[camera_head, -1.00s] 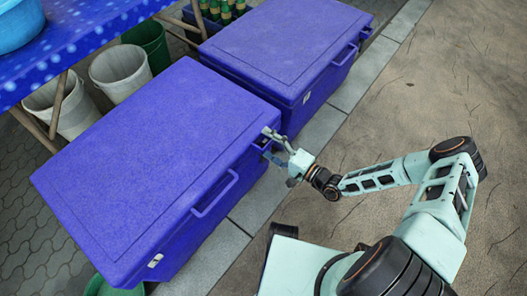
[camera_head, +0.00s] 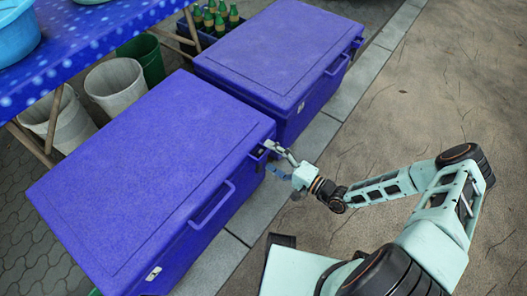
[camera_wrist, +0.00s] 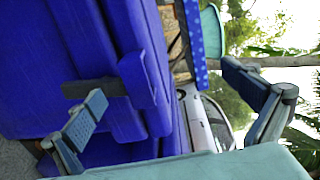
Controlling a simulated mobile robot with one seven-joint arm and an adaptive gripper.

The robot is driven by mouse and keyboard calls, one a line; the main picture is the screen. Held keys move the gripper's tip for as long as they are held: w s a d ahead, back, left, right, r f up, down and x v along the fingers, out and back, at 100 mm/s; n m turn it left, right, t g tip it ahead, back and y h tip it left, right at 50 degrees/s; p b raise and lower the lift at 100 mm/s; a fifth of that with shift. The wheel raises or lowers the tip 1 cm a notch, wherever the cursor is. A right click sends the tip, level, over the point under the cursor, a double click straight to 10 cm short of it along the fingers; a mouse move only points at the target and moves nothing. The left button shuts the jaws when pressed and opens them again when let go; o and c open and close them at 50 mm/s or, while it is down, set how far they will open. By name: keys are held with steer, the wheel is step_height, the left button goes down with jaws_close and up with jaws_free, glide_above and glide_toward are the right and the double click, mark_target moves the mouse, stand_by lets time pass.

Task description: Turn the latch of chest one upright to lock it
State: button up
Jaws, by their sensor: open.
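Two closed blue chests stand in a row, a near chest (camera_head: 150,170) and a far chest (camera_head: 280,55); no label shows which is chest one. My gripper (camera_head: 270,155) is at the near chest's right front corner, just below the lid edge. In the wrist view my gripper (camera_wrist: 165,85) is open, with its fingers wide apart. A blue latch-like tab (camera_wrist: 137,80) sticks out between them, closer to the left finger, beside a dark strip (camera_wrist: 88,88). The gap looks empty; I cannot tell whether a finger touches the tab.
The near chest's handle (camera_head: 212,205) sticks out left of my gripper. A blue table (camera_head: 75,40), white buckets (camera_head: 115,85) and a crate of green bottles (camera_head: 215,20) stand behind the chests. The paved ground (camera_head: 430,80) on the right is open.

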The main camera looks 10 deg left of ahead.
steer(key=v, duration=0.9)
steer(key=shift+d+f+p, duration=0.25)
steer(key=shift+d+p, duration=0.05)
steer(key=shift+p, duration=0.15)
stand_by(0.4)
steer(key=shift+c, duration=0.6)
